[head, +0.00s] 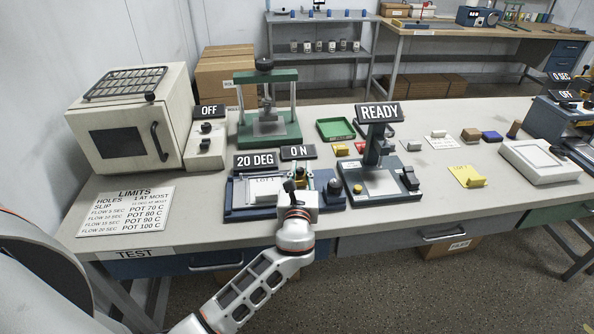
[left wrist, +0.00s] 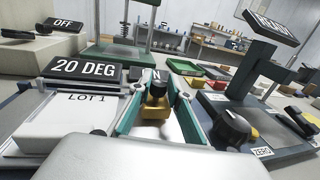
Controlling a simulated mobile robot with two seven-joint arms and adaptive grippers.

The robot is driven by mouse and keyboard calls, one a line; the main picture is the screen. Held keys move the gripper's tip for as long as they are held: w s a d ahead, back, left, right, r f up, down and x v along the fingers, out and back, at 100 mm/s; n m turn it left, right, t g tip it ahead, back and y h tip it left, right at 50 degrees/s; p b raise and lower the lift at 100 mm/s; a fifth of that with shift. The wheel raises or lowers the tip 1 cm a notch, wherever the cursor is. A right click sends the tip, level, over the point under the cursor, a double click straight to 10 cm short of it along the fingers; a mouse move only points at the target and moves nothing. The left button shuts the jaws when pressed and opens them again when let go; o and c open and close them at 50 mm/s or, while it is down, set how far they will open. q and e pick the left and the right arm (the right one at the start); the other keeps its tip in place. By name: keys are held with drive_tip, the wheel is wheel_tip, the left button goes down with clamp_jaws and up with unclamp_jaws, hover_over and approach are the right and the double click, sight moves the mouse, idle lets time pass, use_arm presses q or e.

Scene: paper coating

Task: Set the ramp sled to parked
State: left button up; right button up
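The ramp stands on a blue base (head: 236,213) under the signs "20 DEG" and "ON". My right gripper is not in view.
The "READY" stand (head: 378,147) is further right, the green press (head: 266,110) behind. The bench front right of the stand is mostly clear.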

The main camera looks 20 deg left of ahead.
use_arm(q)
drive_tip(key=shift+o, duration=1.2)
drive_tip(key=shift+w+d, duration=0.15)
drive_tip(key=shift+d, duration=0.05)
drive_tip(key=v, duration=1.2)
drive_tip(key=shift+r, duration=0.1)
